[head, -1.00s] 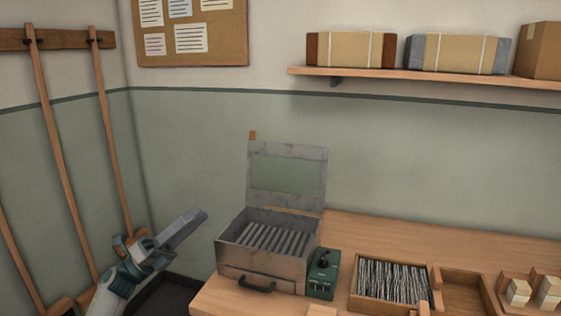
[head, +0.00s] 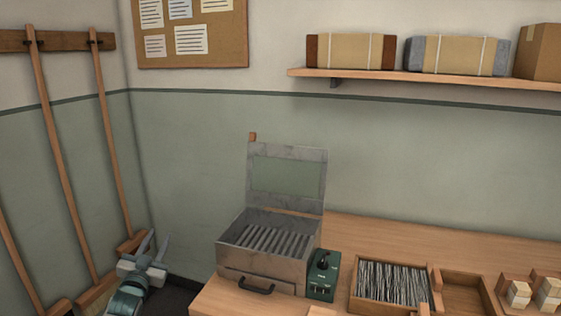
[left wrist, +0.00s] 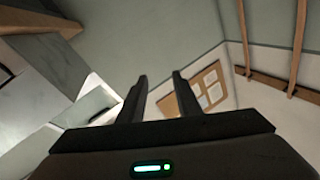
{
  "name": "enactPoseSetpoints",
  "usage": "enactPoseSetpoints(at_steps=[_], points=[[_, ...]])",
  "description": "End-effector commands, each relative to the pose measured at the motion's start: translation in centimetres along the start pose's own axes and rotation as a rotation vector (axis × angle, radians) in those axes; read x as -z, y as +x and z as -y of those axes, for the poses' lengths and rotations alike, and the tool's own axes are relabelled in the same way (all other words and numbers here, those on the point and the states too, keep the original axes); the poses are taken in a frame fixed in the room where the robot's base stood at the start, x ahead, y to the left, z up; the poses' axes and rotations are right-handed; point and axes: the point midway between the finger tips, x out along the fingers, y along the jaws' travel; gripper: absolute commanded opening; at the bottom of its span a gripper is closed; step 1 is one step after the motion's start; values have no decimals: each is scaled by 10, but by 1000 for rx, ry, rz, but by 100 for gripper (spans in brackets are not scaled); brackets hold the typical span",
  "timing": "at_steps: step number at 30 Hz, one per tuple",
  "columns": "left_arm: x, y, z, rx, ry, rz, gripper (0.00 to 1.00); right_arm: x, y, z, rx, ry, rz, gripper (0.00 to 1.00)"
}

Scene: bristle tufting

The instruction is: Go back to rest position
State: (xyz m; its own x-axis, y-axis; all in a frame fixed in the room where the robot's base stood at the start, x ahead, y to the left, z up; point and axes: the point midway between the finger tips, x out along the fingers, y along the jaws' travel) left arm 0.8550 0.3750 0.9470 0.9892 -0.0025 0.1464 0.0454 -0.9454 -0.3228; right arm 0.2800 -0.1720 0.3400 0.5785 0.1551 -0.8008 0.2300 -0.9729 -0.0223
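My left gripper (head: 155,252) is at the lower left of the head view, left of the workbench and in front of the broom handles. Its two fingers point up and stand apart with nothing between them. The left wrist view also shows the two fingers (left wrist: 157,97) spread and empty, with wall and ceiling beyond. My right gripper is not in view.
An open metal box (head: 265,265) with its lid up stands on the workbench (head: 375,232), beside a green control box (head: 322,275). A tray of bristles (head: 392,285) lies to the right. Long-handled brooms (head: 60,160) hang at the left wall.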

Motion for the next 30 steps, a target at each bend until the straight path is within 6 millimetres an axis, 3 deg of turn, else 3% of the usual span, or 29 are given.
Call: enactPoseSetpoints(at_steps=[5,14,21,30], points=[[-65,-33,-40,-43,-19,96,31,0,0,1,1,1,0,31],[-186,-123,-120,-127,-60,291,31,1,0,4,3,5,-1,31],[-268,-215,-181,-191,-95,448,31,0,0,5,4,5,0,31],[-348,-349,-250,-268,-139,642,31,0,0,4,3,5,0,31]])
